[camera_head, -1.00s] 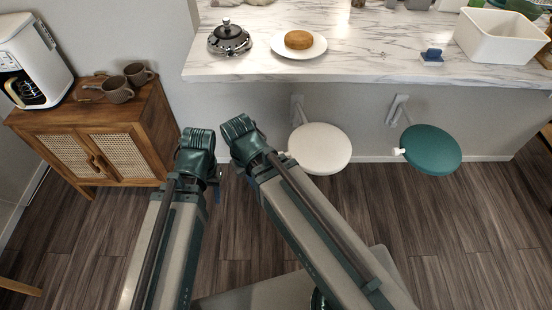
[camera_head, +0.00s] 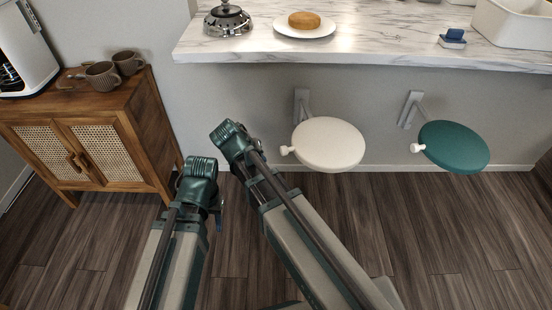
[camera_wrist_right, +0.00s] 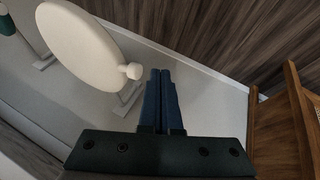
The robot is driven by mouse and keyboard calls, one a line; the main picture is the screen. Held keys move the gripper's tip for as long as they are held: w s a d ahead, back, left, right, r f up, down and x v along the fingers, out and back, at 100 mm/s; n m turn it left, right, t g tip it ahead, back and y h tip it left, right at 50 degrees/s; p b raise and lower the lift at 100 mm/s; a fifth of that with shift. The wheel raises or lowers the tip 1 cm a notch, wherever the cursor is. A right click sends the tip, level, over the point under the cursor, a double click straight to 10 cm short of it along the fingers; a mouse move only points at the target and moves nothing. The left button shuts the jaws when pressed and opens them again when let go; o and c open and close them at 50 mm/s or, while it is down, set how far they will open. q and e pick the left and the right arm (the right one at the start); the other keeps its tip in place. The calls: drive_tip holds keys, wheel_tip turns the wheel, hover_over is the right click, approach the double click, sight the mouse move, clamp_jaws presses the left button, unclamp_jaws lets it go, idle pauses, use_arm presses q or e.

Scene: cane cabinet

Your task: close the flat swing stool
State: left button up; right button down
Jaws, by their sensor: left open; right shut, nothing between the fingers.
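Two round wall stools sit under the counter, both with seats out from the wall; I cannot tell which one the task means. The white stool (camera_head: 330,145) has a white knob (camera_head: 286,150) on its left edge and a wall bracket. The teal stool (camera_head: 455,147) to its right has a similar knob. In the right wrist view the white stool (camera_wrist_right: 88,48) is large and upper left. My right gripper (camera_wrist_right: 160,72) is shut and empty, its tips right of the knob, apart in the picture. My left gripper (camera_head: 217,222) is open and points down, left of the white stool, touching nothing visible.
A marble counter (camera_head: 380,50) overhangs the stools. A wooden cane cabinet (camera_head: 140,125) with mugs and a coffee maker (camera_head: 22,50) stands at the left. The wood floor (camera_head: 440,230) before the stools is clear.

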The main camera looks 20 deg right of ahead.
drive_tip(key=w+d+f+b, duration=0.6)
drive_tip(key=d+b, duration=0.1)
drive_tip(key=b, duration=0.1)
drive_tip(key=shift+f+t+h, duration=0.3)
drive_tip(key=shift+f+t, duration=0.1)
idle(0.4)
drive_tip(key=shift+s, duration=0.15)
